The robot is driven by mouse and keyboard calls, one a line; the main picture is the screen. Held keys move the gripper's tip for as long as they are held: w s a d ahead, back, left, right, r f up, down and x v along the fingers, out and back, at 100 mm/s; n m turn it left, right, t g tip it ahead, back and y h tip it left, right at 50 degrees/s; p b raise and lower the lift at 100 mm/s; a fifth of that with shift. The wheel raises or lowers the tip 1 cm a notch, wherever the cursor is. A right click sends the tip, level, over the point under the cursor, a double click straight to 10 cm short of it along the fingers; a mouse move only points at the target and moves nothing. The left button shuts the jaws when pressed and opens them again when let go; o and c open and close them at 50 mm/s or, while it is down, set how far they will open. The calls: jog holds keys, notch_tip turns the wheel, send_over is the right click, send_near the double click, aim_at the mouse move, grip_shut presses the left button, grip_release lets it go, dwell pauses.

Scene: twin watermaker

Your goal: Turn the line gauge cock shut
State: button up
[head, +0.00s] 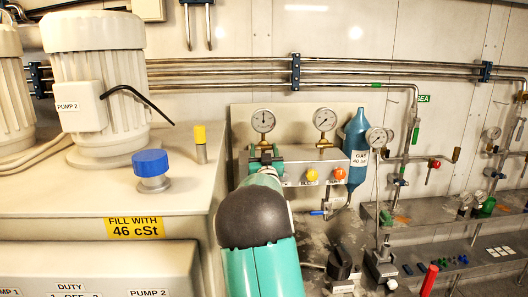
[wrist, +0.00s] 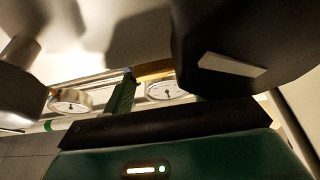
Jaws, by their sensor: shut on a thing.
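My gripper (head: 262,155) reaches the left end of the grey gauge block (head: 300,182), just below the left dial gauge (head: 263,121). It is shut on a small part there, which I take to be the line gauge cock. The cock is hidden behind my fingers and arm, so I cannot tell how far it is turned. In the wrist view a green finger (wrist: 122,95) stands beside a white dial gauge (wrist: 166,90), and the held part is not clear.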

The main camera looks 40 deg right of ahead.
jog(key=o, duration=1)
jog(key=v, duration=1.4)
